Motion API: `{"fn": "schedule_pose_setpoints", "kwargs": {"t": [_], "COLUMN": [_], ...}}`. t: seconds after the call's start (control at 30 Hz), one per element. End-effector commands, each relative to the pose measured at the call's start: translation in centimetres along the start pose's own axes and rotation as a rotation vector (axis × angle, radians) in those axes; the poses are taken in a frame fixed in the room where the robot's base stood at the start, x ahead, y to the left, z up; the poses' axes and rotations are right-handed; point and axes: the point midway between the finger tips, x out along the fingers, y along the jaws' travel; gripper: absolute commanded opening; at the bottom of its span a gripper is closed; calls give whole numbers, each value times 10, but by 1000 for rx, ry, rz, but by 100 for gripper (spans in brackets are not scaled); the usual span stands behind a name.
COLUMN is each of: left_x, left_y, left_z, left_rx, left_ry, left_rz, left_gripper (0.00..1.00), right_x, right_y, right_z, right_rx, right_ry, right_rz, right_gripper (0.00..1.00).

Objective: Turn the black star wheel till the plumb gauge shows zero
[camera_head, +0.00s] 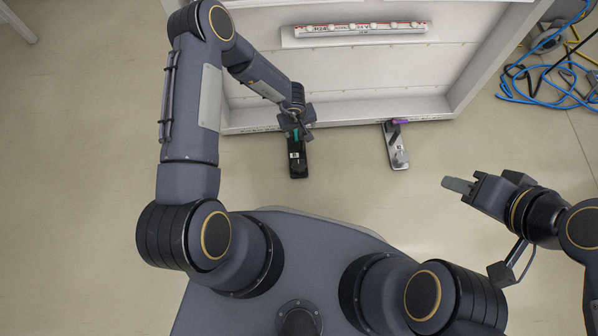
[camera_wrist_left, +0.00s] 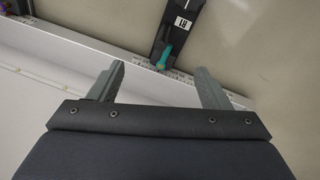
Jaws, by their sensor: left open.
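I cannot make out a black star wheel or a plumb gauge for certain in either view. A black foot plate (camera_head: 298,165) with a teal part (camera_head: 296,134) lies at the frame's near edge. In the left wrist view the black plate (camera_wrist_left: 180,32) bears a white label, and its teal pin (camera_wrist_left: 164,58) shows beyond my open fingers. My left gripper (camera_head: 299,131) is over that edge; its fingers (camera_wrist_left: 160,75) are apart with nothing between them. My right gripper (camera_head: 452,184) is out to the right over bare floor; its finger gap is not clear.
The white lightbox frame (camera_head: 460,85) lies ahead, with a lettered light bar (camera_head: 360,29) inside. A silver foot plate (camera_head: 397,153) with a purple part (camera_head: 399,122) is at its near edge. Blue cables (camera_head: 540,98) lie at the right.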

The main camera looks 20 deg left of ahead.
Motion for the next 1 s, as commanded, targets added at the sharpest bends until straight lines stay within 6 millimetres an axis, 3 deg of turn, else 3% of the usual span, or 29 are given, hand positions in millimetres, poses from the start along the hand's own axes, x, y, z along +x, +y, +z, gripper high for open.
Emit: {"fn": "schedule_pose_setpoints", "kwargs": {"t": [0.03, 0.17, 0.43, 0.8, 1.0], "left_x": [37, 72, 96, 151, 154], "left_y": [-11, -27, -35, -43, -44], "left_z": [22, 52, 64, 71, 71], "left_rx": [-3, -7, -5, -5, -6], "left_ry": [-41, -106, -128, -127, -127], "left_rz": [-46, -124, -151, -150, -149], "left_gripper": [71, 71, 71, 71, 71], "right_x": [15, 23, 32, 56, 56], "right_y": [7, 11, 15, 26, 26], "right_z": [8, 12, 16, 28, 28], "right_rx": [0, 0, 0, 0, 0], "right_ry": [0, 0, 1, 0, 0], "right_rz": [0, 0, 0, 0, 0], "right_gripper": [36, 36, 36, 36, 36]}}
